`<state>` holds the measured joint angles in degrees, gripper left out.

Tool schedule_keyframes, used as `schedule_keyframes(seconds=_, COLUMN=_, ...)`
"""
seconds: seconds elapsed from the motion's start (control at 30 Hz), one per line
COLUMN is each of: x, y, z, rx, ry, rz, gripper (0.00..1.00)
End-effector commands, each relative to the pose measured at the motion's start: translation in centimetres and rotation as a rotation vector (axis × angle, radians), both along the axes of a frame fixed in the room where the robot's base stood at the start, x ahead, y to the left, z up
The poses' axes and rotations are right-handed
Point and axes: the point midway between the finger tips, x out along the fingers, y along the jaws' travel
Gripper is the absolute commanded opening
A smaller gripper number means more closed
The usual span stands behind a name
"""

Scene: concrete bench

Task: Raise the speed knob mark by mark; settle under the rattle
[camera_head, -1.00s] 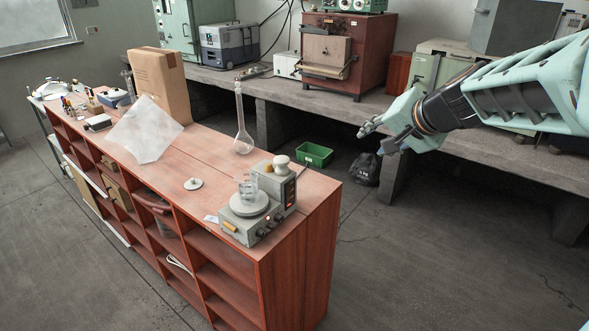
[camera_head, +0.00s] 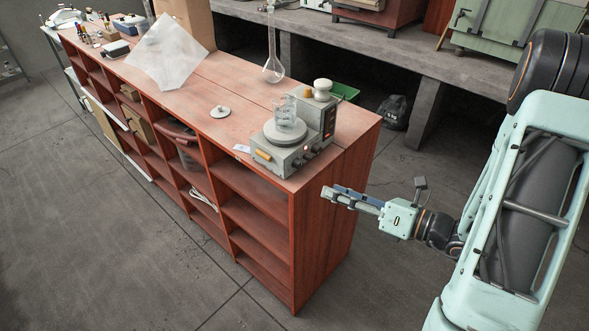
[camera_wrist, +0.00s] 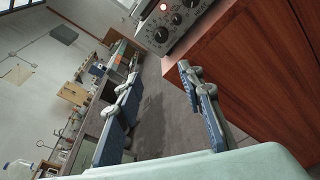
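A grey hotplate stirrer (camera_head: 285,160) stands at the near end of the red-brown shelf unit. A glass beaker (camera_head: 284,110) sits on its round white plate. The stirrer's dark knobs (camera_head: 308,155) are on the face towards my arm, near a small red light. In the wrist view, the knobs (camera_wrist: 176,19) show at the top edge with white dial marks and a lit red light; which one sets speed is unclear. My gripper (camera_head: 330,193) is below and to the right of the stirrer, beside the unit's end panel. Its fingers (camera_wrist: 158,75) are apart and empty.
The red-brown shelf unit (camera_head: 335,215) has a bare end panel close to my gripper. A tall glass flask (camera_head: 273,68), a white stirring disc (camera_head: 220,112) and a paper sheet (camera_head: 168,55) are on its top.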

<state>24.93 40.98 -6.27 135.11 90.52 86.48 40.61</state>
Motion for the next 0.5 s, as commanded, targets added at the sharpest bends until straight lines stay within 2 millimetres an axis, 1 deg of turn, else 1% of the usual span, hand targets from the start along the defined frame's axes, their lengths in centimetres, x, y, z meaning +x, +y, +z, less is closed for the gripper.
schedule_keyframes(seconds=0.03, x=0.1, y=-0.6, z=-0.3, rx=0.080, ry=0.042, rz=-0.054, gripper=0.35)
schedule_keyframes(seconds=0.1, x=0.3, y=-1.2, z=-0.1, rx=0.161, ry=0.077, rz=-0.103, gripper=0.35)
schedule_keyframes(seconds=0.23, x=0.6, y=-1.6, z=0.2, rx=0.231, ry=0.104, rz=-0.144, gripper=0.35)
schedule_keyframes(seconds=0.37, x=1.3, y=-0.6, z=0.3, rx=0.237, ry=0.107, rz=-0.144, gripper=0.35)
schedule_keyframes(seconds=0.5, x=2.8, y=1.4, z=0.3, rx=0.235, ry=0.106, rz=-0.141, gripper=0.35)
